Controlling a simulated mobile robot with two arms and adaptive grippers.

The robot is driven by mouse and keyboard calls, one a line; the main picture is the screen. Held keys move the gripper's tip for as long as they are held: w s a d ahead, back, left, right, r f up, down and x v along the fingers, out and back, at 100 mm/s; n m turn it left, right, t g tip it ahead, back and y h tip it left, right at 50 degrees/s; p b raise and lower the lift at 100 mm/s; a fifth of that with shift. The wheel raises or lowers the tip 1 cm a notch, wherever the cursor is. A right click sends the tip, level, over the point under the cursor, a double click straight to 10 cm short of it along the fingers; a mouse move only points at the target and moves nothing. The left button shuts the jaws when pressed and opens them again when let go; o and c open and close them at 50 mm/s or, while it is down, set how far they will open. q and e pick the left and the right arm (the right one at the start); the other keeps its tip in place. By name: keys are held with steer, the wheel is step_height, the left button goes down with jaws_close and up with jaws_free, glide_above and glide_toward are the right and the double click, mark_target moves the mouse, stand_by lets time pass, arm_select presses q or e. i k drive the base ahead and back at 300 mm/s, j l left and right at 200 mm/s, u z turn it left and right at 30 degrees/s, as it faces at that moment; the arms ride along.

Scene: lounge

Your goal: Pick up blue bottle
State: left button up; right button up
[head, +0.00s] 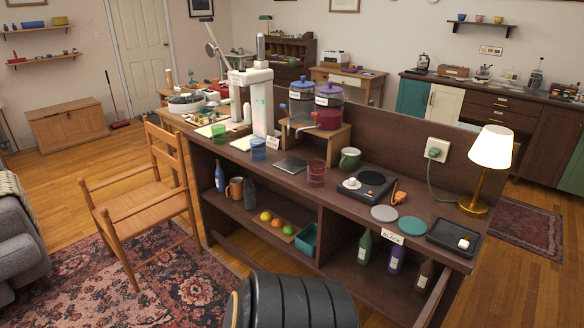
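A slim blue bottle (219,176) with a pale label stands upright on the lower shelf of the dark wooden counter (274,193), at its left end. A purple-blue bottle (396,259) with a label stands on the lower shelf at the right, between a green bottle (365,247) and a brown bottle (424,274). Neither of my grippers shows in the head view.
A wooden chair (147,212) stands close in front of the counter's left end. Fruit on a tray and a teal bin (307,240) share the lower shelf. A dark ribbed rounded shape covers the bottom middle. Floor and rug (190,290) are open before the counter.

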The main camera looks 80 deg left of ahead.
mark_target(220, 177)
steer(key=k+j+z, duration=0.1)
steer(key=j+z, duration=0.35)
steer(key=k+j+z, duration=0.15)
steer(key=z, duration=0.35)
steer(key=k+j+z, duration=0.2)
steer(key=z, duration=0.25)
steer(key=k+j+z, duration=0.2)
steer(key=z, duration=0.3)
steer(key=k+j+z, duration=0.1)
steer(key=k, duration=0.25)
steer(key=k+j+z, duration=0.1)
steer(key=k, duration=0.3)
steer(key=k+u, duration=0.25)
steer(key=u, duration=0.2)
steer(key=k+j+u, duration=0.1)
steer(key=u, duration=0.4)
steer(key=k+j+u, duration=0.2)
steer(key=u, duration=0.25)
steer(key=k+u, duration=0.15)
steer(key=u, duration=0.3)
steer(key=k+j+u, duration=0.15)
steer(key=u, duration=0.3)
steer(key=k+j+u, duration=0.1)
steer(key=u, duration=0.4)
steer(key=k+j+u, duration=0.1)
steer(key=u, duration=0.35)
steer(key=j+u, duration=0.3)
steer(key=u, duration=0.15)
